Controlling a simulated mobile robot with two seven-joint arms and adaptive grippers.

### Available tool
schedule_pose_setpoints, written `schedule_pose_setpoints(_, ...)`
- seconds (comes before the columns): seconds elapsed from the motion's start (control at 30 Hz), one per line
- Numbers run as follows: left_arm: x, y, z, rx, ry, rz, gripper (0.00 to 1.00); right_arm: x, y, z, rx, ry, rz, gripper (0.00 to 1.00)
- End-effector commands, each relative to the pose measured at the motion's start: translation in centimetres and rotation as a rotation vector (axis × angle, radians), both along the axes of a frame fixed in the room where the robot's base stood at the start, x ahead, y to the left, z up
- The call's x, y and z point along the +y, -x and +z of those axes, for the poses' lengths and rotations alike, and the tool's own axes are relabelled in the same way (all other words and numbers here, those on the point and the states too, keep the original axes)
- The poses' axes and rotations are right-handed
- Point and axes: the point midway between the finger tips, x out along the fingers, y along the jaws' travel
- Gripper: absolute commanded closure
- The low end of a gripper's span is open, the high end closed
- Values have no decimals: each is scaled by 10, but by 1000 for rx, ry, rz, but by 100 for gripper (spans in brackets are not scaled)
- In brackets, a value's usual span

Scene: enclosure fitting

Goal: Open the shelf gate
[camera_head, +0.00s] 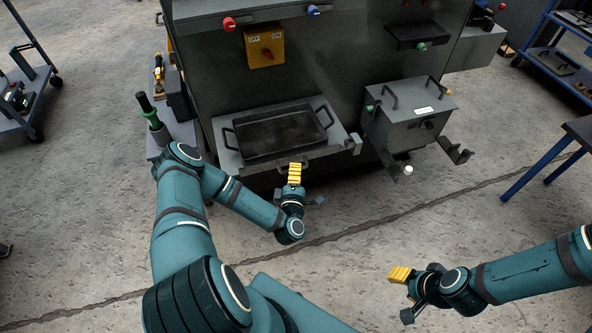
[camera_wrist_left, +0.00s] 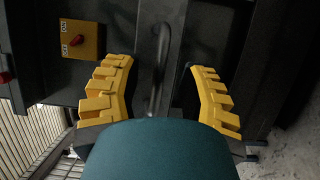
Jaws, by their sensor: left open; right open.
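A grey shelf (camera_head: 226,158) juts from the front of the dark enclosure and bears a black tray (camera_head: 280,133) with a handle at each end. A low dark front piece, which looks like the shelf gate (camera_head: 332,157), runs along its near edge and is partly hidden by my left gripper. My left gripper (camera_head: 295,167) is open at this front edge. In the left wrist view, a dark curved handle (camera_wrist_left: 158,72) shows between its yellow fingers, apart from both; I cannot tell whether it belongs to the gate or the tray. My right gripper (camera_head: 400,273) is open and empty over the floor.
A grey lidded box (camera_head: 407,115) sits right of the shelf on arms that stick out. A yellow switch box (camera_head: 264,46) is above the tray. A green-handled tool (camera_head: 150,112) stands at the left. The floor in front is clear.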

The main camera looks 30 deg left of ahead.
Motion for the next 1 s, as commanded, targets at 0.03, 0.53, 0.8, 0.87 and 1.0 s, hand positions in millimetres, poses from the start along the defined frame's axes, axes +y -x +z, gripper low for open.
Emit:
schedule_pose_setpoints(0.03, 3, -5, 0, -3, -1, 0, 59, 0, 0, -2, -1, 0, 0, 53)
schedule_pose_setpoints(0.53, 8, -16, 1, 0, 0, 0, 63, 0, -1, -3, -2, 0, -1, 53)
schedule_pose_setpoints(0.8, 8, -16, 1, 0, 0, -1, 100, 0, -1, -3, -2, 0, -1, 53)
schedule_pose_setpoints(0.87, 8, -16, 1, 0, -1, -1, 100, 0, -1, -3, -2, 0, -1, 53)
schedule_pose_setpoints(1.0, 7, -16, 0, -11, -13, -2, 100, 0, -1, -3, -2, 0, -1, 53)
